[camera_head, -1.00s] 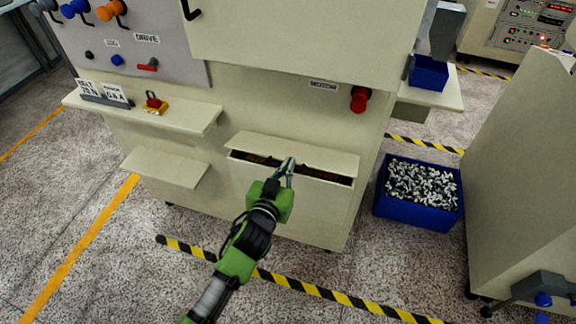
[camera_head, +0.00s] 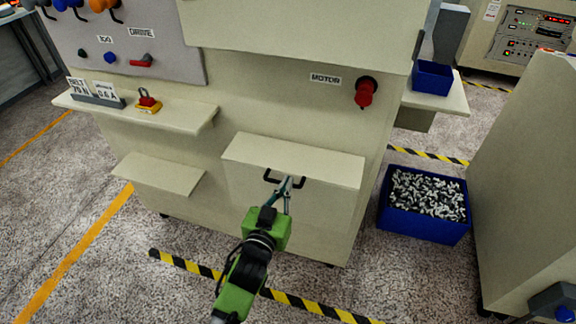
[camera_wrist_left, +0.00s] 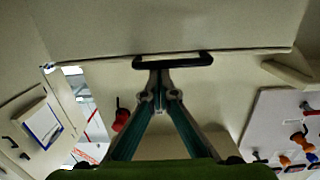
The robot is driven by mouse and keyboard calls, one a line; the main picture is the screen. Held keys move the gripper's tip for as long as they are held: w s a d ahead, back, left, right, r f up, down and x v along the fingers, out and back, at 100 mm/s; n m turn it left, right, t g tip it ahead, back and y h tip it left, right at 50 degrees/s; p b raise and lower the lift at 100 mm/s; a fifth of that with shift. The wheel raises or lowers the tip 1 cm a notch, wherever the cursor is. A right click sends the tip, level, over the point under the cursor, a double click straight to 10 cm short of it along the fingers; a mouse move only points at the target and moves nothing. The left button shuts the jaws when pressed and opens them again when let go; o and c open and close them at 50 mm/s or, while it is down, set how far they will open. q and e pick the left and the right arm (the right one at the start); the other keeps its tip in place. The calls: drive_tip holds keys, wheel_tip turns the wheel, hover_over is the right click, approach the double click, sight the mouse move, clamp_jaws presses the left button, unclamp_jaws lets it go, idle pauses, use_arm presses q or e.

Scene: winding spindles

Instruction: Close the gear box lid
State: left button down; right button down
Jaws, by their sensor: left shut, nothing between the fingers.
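The cream gear box lid (camera_head: 293,160) lies down on the box on the front of the machine, and no open gap shows beneath it. Its black handle (camera_head: 272,179) shows at the front edge. My left gripper (camera_head: 286,188) is shut and empty, with its fingertips at the handle and partly covering it. In the left wrist view the handle (camera_wrist_left: 172,60) lies just beyond the closed fingertips (camera_wrist_left: 158,88). I cannot tell whether they touch. My right gripper is not in view.
A shelf (camera_head: 185,116) with a red-and-yellow padlock (camera_head: 148,103) and a lower empty shelf (camera_head: 158,174) stick out to the left. A red motor switch (camera_head: 366,92) sits above right. A blue bin (camera_head: 425,222) of metal parts stands on the floor at right.

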use_arm(q)
drive_tip(key=shift+s+f, duration=0.1)
drive_tip(key=shift+f, duration=0.5)
wheel_tip(320, 180, up, 5)
drive_tip(key=w+p, duration=0.1)
drive_tip(key=p, duration=0.3)
drive_tip(key=f+b+v, duration=0.2)
drive_tip(key=v, duration=0.8)
drive_tip(key=s+a+f+g+y, duration=0.1)
drive_tip(key=s+a+f+g, duration=0.15)
drive_tip(key=f, duration=0.85)
drive_tip(key=s+a+f+g+y, duration=0.15)
drive_tip(key=s+f, duration=0.25)
drive_tip(key=f, duration=0.7)
drive_tip(key=s+a+f+g, duration=0.2)
drive_tip(key=s+f+g, duration=0.1)
drive_tip(key=f, duration=0.7)
drive_tip(key=s+a+f+g+y, duration=0.1)
drive_tip(key=s+a+f+g, duration=0.1)
drive_tip(key=s+a+f, duration=0.2)
drive_tip(key=s+a+f+g+y, duration=0.1)
drive_tip(key=s+a+f+g, duration=0.2)
drive_tip(key=s+f, duration=0.7)
drive_tip(key=s+a+f+n+g+y, duration=0.1)
drive_tip(key=s+a+f+g, duration=0.2)
drive_tip(key=s, duration=1.6)
drive_tip(key=a+f, duration=0.3)
drive_tip(key=f, duration=0.1)
drive_tip(key=shift+a+f, duration=0.35)
drive_tip(key=shift+a, duration=0.05)
